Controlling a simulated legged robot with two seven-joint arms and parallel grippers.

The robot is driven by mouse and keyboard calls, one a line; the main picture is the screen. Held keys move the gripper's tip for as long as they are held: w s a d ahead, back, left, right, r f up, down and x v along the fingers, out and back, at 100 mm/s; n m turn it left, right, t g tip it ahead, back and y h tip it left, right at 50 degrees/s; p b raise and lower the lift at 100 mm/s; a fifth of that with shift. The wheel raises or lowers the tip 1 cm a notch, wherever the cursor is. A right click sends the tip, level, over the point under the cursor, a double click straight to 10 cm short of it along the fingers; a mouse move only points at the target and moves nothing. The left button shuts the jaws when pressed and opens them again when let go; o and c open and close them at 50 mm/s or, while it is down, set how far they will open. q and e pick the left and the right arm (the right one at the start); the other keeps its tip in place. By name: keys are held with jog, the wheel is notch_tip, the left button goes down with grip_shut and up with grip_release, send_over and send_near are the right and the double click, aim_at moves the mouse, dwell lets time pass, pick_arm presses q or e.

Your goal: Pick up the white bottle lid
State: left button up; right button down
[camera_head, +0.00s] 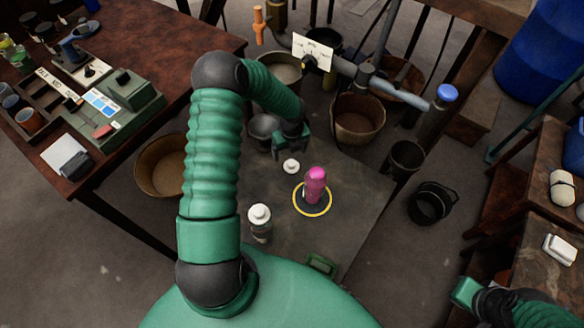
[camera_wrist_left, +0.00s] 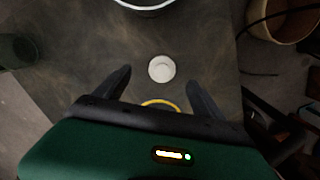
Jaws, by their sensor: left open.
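A small round white lid (camera_head: 291,166) lies on the dark table, and it also shows in the left wrist view (camera_wrist_left: 161,68). My left gripper (camera_head: 291,150) is above and just behind the lid in the head view. In the left wrist view its two fingers (camera_wrist_left: 159,78) are spread apart, with the lid between and slightly beyond the tips; nothing is held. A clear bottle with a white top (camera_head: 260,222) stands nearer me on the same table. My right gripper (camera_head: 466,292) is at the lower right edge, its fingers not clearly seen.
A pink object (camera_head: 315,182) stands inside a yellow ring (camera_head: 312,211) right of the lid. A grey pot (camera_head: 264,131) is behind the lid on the left. Buckets, including a brown one (camera_head: 357,118), surround the table. The table (camera_head: 358,195) is clear right of the ring.

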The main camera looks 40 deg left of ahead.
aim_at(292, 163)
pick_arm(q)
jog(key=shift+w+d+f, duration=0.2)
jog(key=shift+d+f, duration=0.65)
jog(key=shift+f, duration=0.15)
jog(key=shift+f+b, duration=0.25)
jog(key=shift+b, duration=0.15)
jog(key=f+b, duration=0.1)
jog(key=f, duration=0.1)
jog(key=a+f+b, duration=0.1)
jog(key=f, duration=0.2)
jog(key=shift+w+a, duration=0.1)
jog(key=shift+a, duration=0.1)
jog(key=shift+a+f, duration=0.2)
jog(key=shift+f, duration=0.15)
jog(key=shift+d+r, duration=0.1)
jog(key=shift+r, duration=0.15)
jog(key=shift+d, duration=0.2)
jog(key=shift+d+r, duration=0.1)
jog(key=shift+d, duration=0.1)
jog(key=c, duration=0.5)
jog(key=shift+a, duration=0.25)
jog(key=c, duration=0.7)
jog(key=shift+c, duration=1)
pick_arm(e)
jog(key=f, duration=0.1)
jog(key=d+f, duration=0.1)
jog(key=f, duration=0.1)
jog(key=shift+d+f, duration=0.3)
jog(key=shift+f, duration=0.1)
